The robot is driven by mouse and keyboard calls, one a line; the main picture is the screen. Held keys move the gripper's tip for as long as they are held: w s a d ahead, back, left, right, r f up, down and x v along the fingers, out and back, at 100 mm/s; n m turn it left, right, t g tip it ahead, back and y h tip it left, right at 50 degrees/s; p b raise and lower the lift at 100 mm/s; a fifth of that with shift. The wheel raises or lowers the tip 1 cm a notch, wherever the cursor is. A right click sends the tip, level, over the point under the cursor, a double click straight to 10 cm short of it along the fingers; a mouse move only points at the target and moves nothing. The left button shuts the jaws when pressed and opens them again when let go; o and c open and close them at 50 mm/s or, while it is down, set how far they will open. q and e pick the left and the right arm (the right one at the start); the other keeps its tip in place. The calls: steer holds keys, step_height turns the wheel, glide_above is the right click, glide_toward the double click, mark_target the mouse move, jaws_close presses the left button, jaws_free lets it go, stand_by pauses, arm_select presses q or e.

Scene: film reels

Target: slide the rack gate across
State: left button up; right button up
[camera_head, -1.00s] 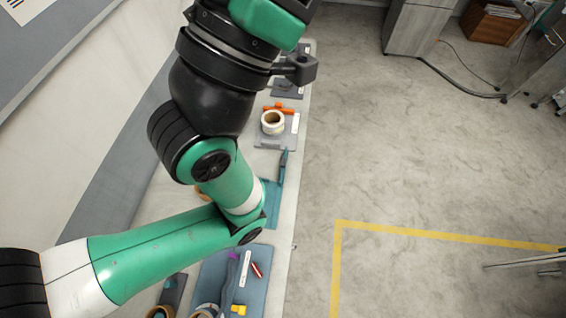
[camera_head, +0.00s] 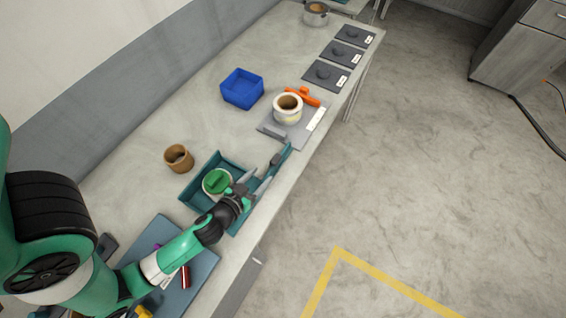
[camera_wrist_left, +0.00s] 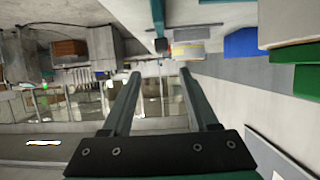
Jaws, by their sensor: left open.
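A teal rack tray (camera_head: 200,187) stands near the front edge of the table and holds a reel with a green top (camera_head: 216,181). A teal upright bar (camera_head: 284,155), which looks like the gate, shows at its front right corner. My left gripper (camera_head: 268,172) is at the tray's front side, close to this bar; I cannot tell whether it touches it. In the left wrist view its two fingers (camera_wrist_left: 161,74) are apart, with nothing held between them. My arm hides part of the tray's front. My right gripper is not in view.
A grey plate (camera_head: 272,131) bears a cream roll (camera_head: 288,109) beside an orange piece (camera_head: 304,97). A blue bin (camera_head: 242,89) and a brown roll (camera_head: 179,158) stand behind. A blue mat (camera_head: 201,272) lies near my arm. Open floor is right of the table edge.

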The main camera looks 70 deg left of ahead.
mark_target(276, 159)
arm_select(q)
steer(key=p+x, duration=0.1)
steer(key=x, duration=1)
steer(key=shift+w+a+f, duration=0.15)
steer(key=shift+a+f, duration=0.05)
steer(key=shift+a, duration=0.15)
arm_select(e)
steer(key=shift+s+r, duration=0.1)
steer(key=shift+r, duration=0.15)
arm_select(q)
jaws_close()
stand_by(0.7)
